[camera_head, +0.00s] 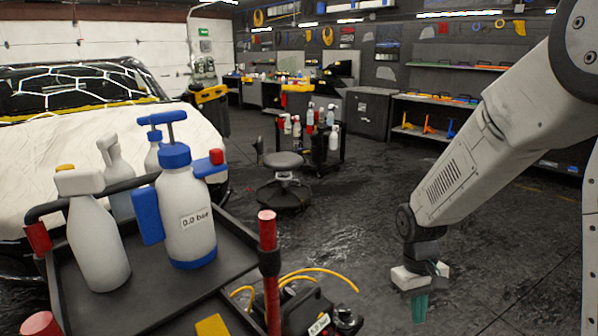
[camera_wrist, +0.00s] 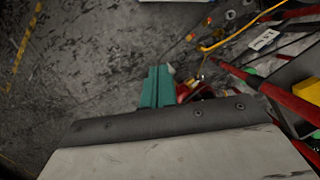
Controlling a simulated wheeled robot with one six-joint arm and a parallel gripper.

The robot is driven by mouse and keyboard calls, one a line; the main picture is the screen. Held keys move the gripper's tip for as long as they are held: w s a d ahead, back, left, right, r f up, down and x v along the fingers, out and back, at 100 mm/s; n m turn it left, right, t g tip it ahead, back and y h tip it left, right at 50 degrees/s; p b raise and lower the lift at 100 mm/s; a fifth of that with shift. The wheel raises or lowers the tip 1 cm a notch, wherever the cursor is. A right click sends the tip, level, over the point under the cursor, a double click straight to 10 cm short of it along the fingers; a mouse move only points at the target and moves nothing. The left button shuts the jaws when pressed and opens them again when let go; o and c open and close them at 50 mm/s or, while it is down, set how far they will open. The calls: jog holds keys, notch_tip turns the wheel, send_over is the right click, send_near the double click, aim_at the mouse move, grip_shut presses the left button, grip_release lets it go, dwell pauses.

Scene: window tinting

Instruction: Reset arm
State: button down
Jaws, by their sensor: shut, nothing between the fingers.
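My arm reaches down from the right side of the head view. My gripper (camera_head: 419,308) hangs at its end with teal fingers pointing down, over the dark floor and to the right of the tool cart. In the wrist view the teal fingers (camera_wrist: 157,86) are together, with nothing between them. The gripper is apart from every object around it.
A black cart tray (camera_head: 150,285) at the left holds a blue-and-white pressure sprayer (camera_head: 187,225) and white spray bottles (camera_head: 97,245). Its red-ended post (camera_head: 268,262) and a yellow hose (camera_head: 325,272) lie left of my gripper. A stool (camera_head: 284,162) stands behind.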

jog(key=s+r+m+t, duration=0.2)
jog(key=s+r+t, duration=0.2)
jog(key=s+r, duration=1.6)
jog(key=shift+s+d+r+m+y, duration=0.25)
jog(key=shift+d+r+m+y, duration=0.15)
jog(key=shift+r, duration=0.2)
